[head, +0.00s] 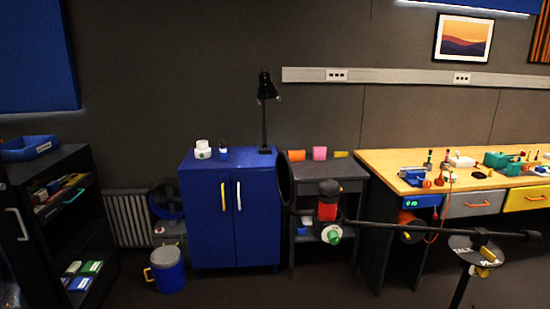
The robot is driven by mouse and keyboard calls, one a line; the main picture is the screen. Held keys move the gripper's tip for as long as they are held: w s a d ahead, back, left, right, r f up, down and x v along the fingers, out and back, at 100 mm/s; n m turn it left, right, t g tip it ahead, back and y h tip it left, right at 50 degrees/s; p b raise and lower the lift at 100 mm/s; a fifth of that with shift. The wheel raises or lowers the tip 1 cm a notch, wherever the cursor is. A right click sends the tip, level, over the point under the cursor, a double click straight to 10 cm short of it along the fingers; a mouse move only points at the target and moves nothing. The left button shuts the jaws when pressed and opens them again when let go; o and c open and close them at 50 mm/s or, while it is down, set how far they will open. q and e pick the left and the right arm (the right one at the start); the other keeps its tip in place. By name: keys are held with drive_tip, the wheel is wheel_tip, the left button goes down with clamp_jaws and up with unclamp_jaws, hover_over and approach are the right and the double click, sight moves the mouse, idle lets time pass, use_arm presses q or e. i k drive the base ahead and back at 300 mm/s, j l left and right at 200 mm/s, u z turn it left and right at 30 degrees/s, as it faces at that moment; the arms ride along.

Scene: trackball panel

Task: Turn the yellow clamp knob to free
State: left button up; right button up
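A dark stand (461,290) is at the lower right, with a long dark bar (410,229) lying nearly level across its top. A dark round plate (461,243) with white lettering sits at the top of the stand. A small yellow piece (487,254) shows at this plate, below the bar; it looks like the yellow clamp knob. It is too small to read its setting. A black and red device (328,207) is by the bar's left end, with a green and white round part (331,235) below it. Neither of my grippers is in view.
A wooden workbench (390,159) with tools and drawers stands behind the stand. A blue cabinet (258,215), a dark side table (347,170) and a blue bucket (170,275) are to the left. A dark shelf unit (93,220) is far left. The floor in front is mostly clear.

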sight(482, 273)
drive_tip(key=z, duration=1.15)
